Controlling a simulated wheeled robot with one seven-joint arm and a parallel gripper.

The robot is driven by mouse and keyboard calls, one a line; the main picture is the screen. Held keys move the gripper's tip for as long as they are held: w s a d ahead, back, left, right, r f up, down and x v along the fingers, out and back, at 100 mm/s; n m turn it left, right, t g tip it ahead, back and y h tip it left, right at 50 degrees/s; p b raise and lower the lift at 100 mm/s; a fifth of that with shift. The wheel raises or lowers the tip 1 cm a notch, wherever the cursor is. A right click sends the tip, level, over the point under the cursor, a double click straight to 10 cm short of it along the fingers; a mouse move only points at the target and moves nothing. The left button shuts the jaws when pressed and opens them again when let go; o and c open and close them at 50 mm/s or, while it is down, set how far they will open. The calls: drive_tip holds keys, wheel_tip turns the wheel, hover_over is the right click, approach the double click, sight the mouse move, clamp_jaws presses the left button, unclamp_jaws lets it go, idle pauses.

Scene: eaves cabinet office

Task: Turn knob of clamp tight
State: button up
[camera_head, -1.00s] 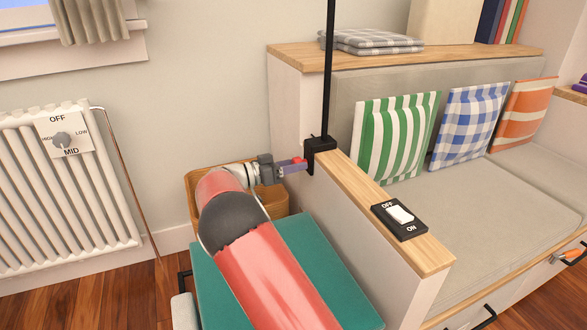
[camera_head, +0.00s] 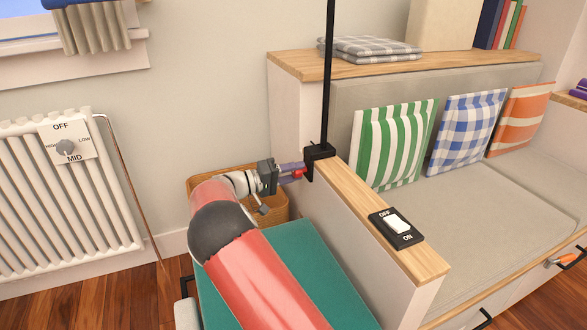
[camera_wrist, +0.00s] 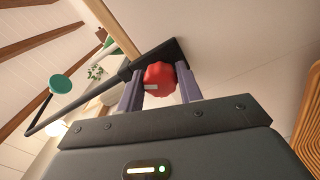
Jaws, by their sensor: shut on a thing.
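A black clamp (camera_head: 318,150) grips the top edge of the bench's side panel and holds an upright black pole (camera_head: 328,75). The clamp's red knob (camera_head: 298,173) faces left, toward my gripper (camera_head: 292,171). In the wrist view the red knob (camera_wrist: 159,76) sits between the two purple-grey fingers of my gripper (camera_wrist: 160,85), which are closed on it. The wrist appears rolled, and the knob's far side is hidden.
A light switch (camera_head: 397,228) lies on the wooden ledge of the panel. A radiator (camera_head: 70,195) with a dial is at the left. Cushions lie on the bench to the right.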

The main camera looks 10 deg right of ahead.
drive_tip(key=n+p, duration=0.1)
drive_tip(key=n, duration=0.1)
drive_tip(key=shift+r+n, duration=0.15)
drive_tip(key=shift+n, duration=0.25)
drive_tip(key=shift+n+p, duration=1.1)
drive_tip(key=shift+n, duration=0.4)
drive_tip(key=o, duration=1)
drive_tip(key=a, duration=0.2)
drive_tip(key=s+a, duration=0.1)
drive_tip(key=a, duration=0.4)
drive_tip(key=shift+s+a, duration=0.3)
drive_tip(key=shift+a, duration=0.05)
